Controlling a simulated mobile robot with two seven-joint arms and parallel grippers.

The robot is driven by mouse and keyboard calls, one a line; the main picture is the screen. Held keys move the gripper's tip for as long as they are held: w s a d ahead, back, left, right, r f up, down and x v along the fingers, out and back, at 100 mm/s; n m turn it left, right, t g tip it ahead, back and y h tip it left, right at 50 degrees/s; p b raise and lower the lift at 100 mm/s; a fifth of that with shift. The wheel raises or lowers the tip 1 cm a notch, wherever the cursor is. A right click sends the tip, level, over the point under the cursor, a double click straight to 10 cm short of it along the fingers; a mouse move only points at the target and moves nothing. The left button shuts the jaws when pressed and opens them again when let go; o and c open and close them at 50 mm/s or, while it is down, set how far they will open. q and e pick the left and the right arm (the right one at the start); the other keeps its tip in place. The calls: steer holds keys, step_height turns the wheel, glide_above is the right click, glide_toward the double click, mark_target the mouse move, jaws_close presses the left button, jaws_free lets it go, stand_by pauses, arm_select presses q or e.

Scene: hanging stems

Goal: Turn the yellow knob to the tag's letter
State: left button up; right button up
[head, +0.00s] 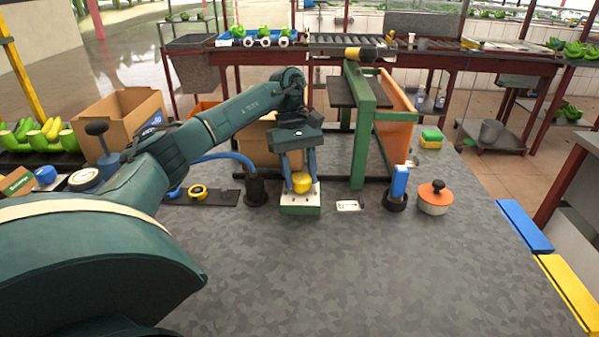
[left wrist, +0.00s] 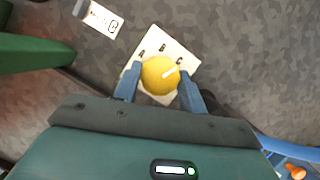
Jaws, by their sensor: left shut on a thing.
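The yellow knob (head: 301,182) sits on a green box with a white top plate (head: 300,209). My left gripper (head: 300,180) points down and is shut on the knob, one finger on each side. In the left wrist view the knob (left wrist: 157,78) has a white pointer line aimed at the rightmost of three letters on the plate (left wrist: 158,39). The letters seem to read A, B, C from left to right. The white tag (head: 349,205) lies flat on the table to the right of the box. In the left wrist view the tag (left wrist: 102,19) shows one letter, too small to read surely.
A black holder (head: 255,188) with a blue hose stands left of the box. A green frame (head: 361,150) rises behind the tag. A blue block in a black base (head: 397,195) and an orange-lidded pot (head: 434,198) stand to the right. The front of the table is clear.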

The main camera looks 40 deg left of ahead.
arm_select(q)
steer(key=shift+m, duration=0.4)
arm_select(e)
steer(key=shift+s, duration=0.1)
arm_select(q)
steer(key=o, duration=1)
steer(key=shift+d+p+v, duration=0.2)
steer(key=shift+p+v, duration=2.1)
steer(key=shift+v, duration=4.35)
arm_select(e)
steer(key=shift+s+d+r+n, duration=0.15)
steer(key=shift+r+n, duration=0.1)
steer(key=shift+r, duration=0.35)
steer(key=shift+s+d+r+n, duration=0.1)
steer(key=shift+r+n, duration=0.15)
steer(key=shift+r, duration=0.3)
arm_select(q)
steer(key=shift+w, duration=0.1)
arm_select(e)
steer(key=shift+w+r, duration=0.1)
